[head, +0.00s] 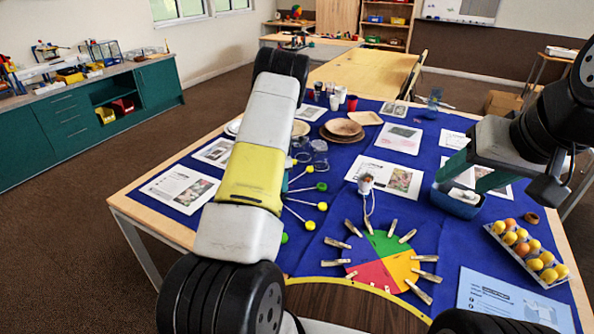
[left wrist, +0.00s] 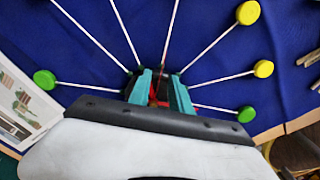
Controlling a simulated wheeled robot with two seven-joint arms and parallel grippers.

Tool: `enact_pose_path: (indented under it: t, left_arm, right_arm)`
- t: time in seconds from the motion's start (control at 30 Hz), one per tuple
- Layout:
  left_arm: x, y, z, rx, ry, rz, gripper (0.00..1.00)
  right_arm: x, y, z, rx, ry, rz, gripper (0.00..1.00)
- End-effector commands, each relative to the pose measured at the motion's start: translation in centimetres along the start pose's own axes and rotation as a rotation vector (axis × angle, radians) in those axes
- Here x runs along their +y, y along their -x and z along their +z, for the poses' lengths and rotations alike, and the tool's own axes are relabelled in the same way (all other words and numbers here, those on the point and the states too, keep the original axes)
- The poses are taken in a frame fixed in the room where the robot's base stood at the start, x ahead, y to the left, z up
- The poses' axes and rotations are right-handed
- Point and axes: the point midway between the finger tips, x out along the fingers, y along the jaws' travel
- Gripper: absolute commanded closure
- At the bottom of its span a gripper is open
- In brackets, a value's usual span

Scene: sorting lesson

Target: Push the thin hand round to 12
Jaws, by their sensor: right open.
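Thin pale rods with green and yellow round ends fan out on the blue cloth; in the head view a yellow end (head: 323,206) shows right of my left arm, which hides the middle. In the left wrist view several rods, one with a yellow end (left wrist: 248,13), run toward a dark centre under my left gripper (left wrist: 161,76). Its two teal fingers stand a little apart over that centre, with something red between them; whether they hold it is unclear. I cannot make out numbers or the thin hand for certain. My right gripper (head: 462,184) is open above a blue bin (head: 457,206).
A four-colour disc (head: 382,262) ringed with clothespins lies near the table's front. An egg-box-like tray (head: 546,279) of yellow and orange balls stands at right. Brown plates (head: 342,130), glasses and printed cards lie farther back. Bare blue cloth (head: 410,207) shows behind the disc.

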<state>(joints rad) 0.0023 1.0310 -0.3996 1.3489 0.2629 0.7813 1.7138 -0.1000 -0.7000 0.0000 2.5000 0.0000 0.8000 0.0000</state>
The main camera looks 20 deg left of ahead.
Motion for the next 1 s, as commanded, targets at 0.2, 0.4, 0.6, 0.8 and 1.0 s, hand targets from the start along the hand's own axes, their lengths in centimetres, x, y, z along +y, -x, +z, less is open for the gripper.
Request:
enact_pose_path:
  t: [0.2,0.4,0.6,0.8,1.0]
  left_arm:
    - [0.1,2.8,0.1,-0.002,-0.001,0.004,0.75]
    - [0.1,6.0,0.1,-0.001,-0.001,0.002,0.75]
    - [0.0,7.6,0.0,0.0,-0.001,0.0,0.75]
    - [0.0,7.8,0.0,0.0,0.0,0.0,0.75]
    - [-0.2,8.7,0.1,-0.011,-0.021,0.005,0.75]
  right_arm:
    - [0.0,0.0,0.0,0.0,0.0,0.0,0.47]
    - [0.0,0.0,0.0,0.0,0.0,0.0,0.47]
    - [0.0,0.0,0.0,0.0,0.0,0.0,0.47]
    - [0.0,0.0,0.0,0.0,0.0,0.0,0.47]
    - [0.0,0.0,0.0,0.0,0.0,0.0,0.47]
